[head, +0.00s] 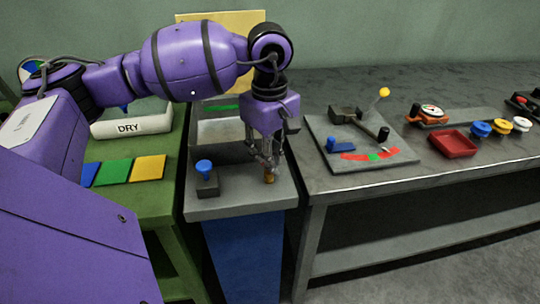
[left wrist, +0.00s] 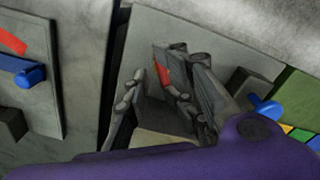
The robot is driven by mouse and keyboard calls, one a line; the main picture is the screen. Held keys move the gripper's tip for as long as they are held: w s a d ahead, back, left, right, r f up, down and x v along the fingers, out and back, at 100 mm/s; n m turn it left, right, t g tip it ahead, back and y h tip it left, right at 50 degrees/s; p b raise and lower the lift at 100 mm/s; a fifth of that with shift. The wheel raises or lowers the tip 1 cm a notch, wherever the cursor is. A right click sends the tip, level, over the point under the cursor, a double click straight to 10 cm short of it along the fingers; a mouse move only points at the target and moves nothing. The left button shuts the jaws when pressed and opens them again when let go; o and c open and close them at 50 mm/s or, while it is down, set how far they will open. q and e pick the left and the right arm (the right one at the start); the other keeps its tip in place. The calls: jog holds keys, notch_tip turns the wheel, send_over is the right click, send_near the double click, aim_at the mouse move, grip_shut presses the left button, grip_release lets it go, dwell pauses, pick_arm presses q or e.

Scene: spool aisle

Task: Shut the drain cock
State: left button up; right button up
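My left gripper (head: 266,160) points down over the front right part of a grey stand in the head view. Just below its fingertips is a small brass-coloured fitting (head: 269,176), which looks like the drain cock; the fingers hide its upper part. In the left wrist view, the two fingers of the left gripper (left wrist: 158,68) stand apart. A red strip (left wrist: 163,72), perhaps the cock's lever, shows between them, partly hidden by the right-hand finger. I cannot tell whether a finger touches it. My right gripper is in neither view.
A blue knob on a dark block (head: 206,178) stands left of the gripper, also seen in the left wrist view (left wrist: 264,105). Right of a narrow gap, a bench holds a lever plate (head: 330,168) and a red tray (head: 454,144). A "DRY" bin (head: 130,127) is left.

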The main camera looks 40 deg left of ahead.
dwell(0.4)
pick_arm(q)
notch_tip(320, 180, up, 9)
jog(key=p, duration=0.5)
jog(key=shift+p, duration=0.3)
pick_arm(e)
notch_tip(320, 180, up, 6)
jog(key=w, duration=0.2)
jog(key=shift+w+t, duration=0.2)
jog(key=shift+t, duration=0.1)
pick_arm(q)
jog(key=shift+f, duration=0.1)
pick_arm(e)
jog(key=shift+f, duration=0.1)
pick_arm(q)
notch_tip(320, 180, up, 12)
